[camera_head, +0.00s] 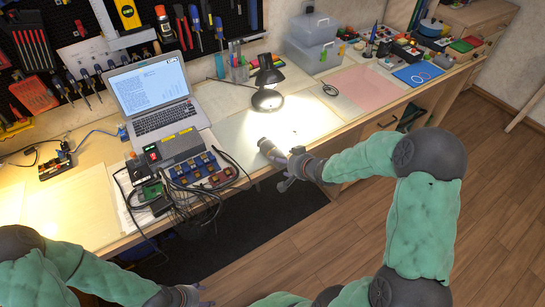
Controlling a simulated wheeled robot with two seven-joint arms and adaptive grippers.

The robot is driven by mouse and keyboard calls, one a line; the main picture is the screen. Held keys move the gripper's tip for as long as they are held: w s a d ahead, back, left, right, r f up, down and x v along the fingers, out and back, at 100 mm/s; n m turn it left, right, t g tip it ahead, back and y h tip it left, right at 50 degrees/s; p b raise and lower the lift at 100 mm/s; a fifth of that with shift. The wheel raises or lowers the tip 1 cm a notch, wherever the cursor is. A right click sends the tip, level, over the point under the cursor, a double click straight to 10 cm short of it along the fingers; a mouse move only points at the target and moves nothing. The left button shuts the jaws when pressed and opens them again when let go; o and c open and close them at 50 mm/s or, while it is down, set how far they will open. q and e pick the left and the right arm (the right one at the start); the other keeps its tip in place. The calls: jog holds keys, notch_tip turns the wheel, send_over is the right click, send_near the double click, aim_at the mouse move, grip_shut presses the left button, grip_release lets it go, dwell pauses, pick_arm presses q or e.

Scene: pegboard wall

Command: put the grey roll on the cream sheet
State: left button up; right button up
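A grey roll (268,148), seen small and partly end-on, is at the front edge of the bench, left of my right gripper. My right gripper (286,168) reaches in from the right and is right at the roll. Its fingers overlap the roll in this view, and I cannot tell whether they grip it. A pale cream sheet (308,115) lies flat on the bench under the lamp light, behind and right of the roll. My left gripper (203,295) is low at the bottom of the view, away from the bench, and its fingers are too small to judge.
A black desk lamp (268,80) stands behind the roll. A laptop (155,98) and a cable-filled box of electronics (190,155) are to the left. A pink sheet (365,88) and clear bins (313,42) are to the right.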

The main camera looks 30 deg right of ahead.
jog(key=shift+w+f, duration=0.4)
jog(key=shift+w, duration=0.05)
jog(key=shift+r, duration=0.1)
jog(key=c, duration=1.5)
jog(key=shift+r, duration=0.1)
